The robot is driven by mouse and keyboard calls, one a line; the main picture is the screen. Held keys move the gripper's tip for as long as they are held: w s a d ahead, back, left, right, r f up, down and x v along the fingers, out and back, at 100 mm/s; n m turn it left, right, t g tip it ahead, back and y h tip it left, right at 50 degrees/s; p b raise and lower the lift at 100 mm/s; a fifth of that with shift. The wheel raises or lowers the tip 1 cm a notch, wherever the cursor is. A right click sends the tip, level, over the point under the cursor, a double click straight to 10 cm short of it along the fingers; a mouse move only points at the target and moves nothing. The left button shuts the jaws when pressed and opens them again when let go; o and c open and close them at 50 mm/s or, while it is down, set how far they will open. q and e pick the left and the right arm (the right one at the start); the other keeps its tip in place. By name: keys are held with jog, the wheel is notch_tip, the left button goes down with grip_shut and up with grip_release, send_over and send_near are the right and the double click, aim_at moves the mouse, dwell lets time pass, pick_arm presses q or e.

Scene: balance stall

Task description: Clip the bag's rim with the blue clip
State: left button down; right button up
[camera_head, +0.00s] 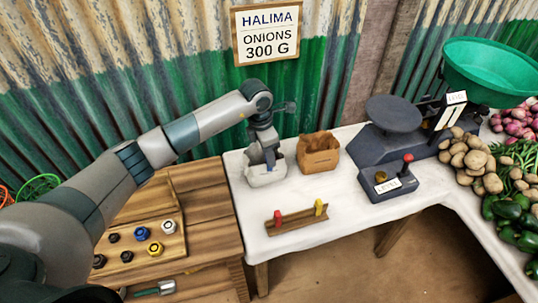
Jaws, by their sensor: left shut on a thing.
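My left gripper (270,158) points down over the white bag (266,178) on the white-topped table. It is shut on the blue clip (270,157), of which only a small blue part shows between the fingers. The clip is at the bag's rim; I cannot tell whether it grips the rim. The bag stands upright with its top open. My right gripper is out of view.
A brown paper bag (319,158) stands just right of the white bag. A wooden rack (297,220) in front holds a red clip (277,217) and a yellow clip (319,208). A scale (390,150) stands at right. A sign (267,35) reads "HALIMA ONIONS 300 G".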

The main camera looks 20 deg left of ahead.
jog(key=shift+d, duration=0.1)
pick_arm(q)
jog(key=c, duration=1.5)
grip_release()
jog(key=shift+r, duration=0.1)
jog(key=shift+a+r, duration=0.1)
jog(key=shift+r, duration=0.45)
jog(key=r, duration=0.1)
jog(key=r+b, duration=0.1)
jog(key=r, duration=0.1)
jog(key=r+b, duration=0.1)
jog(key=r, duration=0.1)
jog(key=shift+s+a+r, duration=0.15)
jog(key=shift+s+a, duration=0.15)
jog(key=r+b, duration=0.1)
jog(key=r, duration=0.6)
jog(key=s+a+r+b, duration=0.1)
jog(key=r, duration=0.2)
jog(key=shift+a+r+b, duration=0.1)
jog(key=shift+r+b, duration=0.2)
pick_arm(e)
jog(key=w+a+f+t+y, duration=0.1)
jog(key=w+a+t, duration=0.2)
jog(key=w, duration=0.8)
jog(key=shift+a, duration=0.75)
